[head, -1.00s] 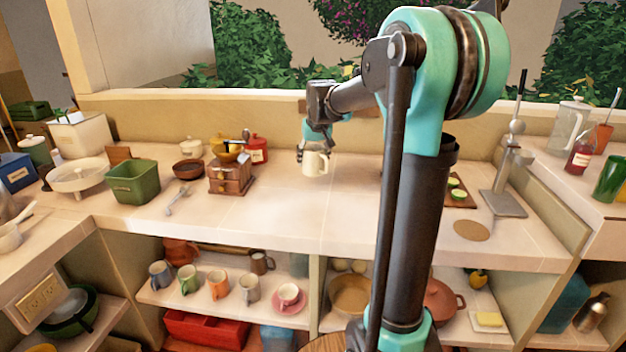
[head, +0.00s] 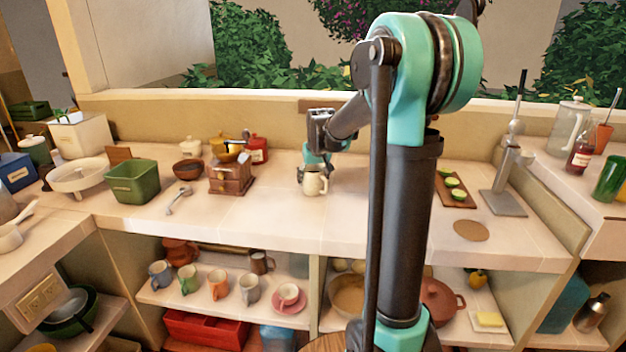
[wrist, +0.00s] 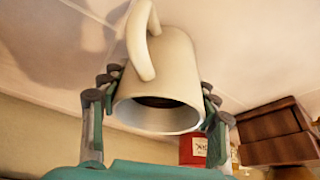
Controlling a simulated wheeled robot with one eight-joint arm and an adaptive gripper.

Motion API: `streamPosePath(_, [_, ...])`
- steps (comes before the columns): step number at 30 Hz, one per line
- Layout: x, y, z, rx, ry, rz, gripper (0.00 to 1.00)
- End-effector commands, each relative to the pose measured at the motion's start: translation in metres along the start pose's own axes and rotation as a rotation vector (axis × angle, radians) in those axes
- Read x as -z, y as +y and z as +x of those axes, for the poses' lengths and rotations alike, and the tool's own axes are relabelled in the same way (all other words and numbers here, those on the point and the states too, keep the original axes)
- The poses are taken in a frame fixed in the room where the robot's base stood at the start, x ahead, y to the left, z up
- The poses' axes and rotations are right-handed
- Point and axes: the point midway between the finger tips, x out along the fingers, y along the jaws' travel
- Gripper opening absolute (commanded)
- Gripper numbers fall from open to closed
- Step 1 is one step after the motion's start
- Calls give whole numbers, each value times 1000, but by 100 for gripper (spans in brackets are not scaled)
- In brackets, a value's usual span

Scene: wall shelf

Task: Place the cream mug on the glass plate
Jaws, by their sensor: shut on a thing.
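The cream mug (head: 314,183) is over the middle of the counter, handle toward the right in the head view. I cannot tell whether its base touches the counter. My gripper (head: 313,169) is shut on it from behind. In the wrist view the mug (wrist: 178,72) sits between the two fingers of my gripper (wrist: 158,112), with its open rim toward the camera and its handle at the upper side. I cannot make out a glass plate in either view; my arm hides part of the counter.
A wooden coffee grinder (head: 231,178) and a red canister (head: 257,150) stand left of the mug. A board with lime pieces (head: 458,200), a round brown mat (head: 470,230) and a metal stand (head: 503,201) are to the right. The counter front (head: 270,222) is clear.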

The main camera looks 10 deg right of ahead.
Motion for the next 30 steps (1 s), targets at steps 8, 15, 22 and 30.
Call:
streamPosePath(8, [-1, 0, 2, 0, 0, 0, 80])
streamPosePath(15, [-1, 0, 2, 0, 0, 0, 81])
streamPosePath(22, [0, 0, -9, 0, 0, 0, 81])
streamPosePath(30, [0, 0, -61, 0, 0, 0, 81])
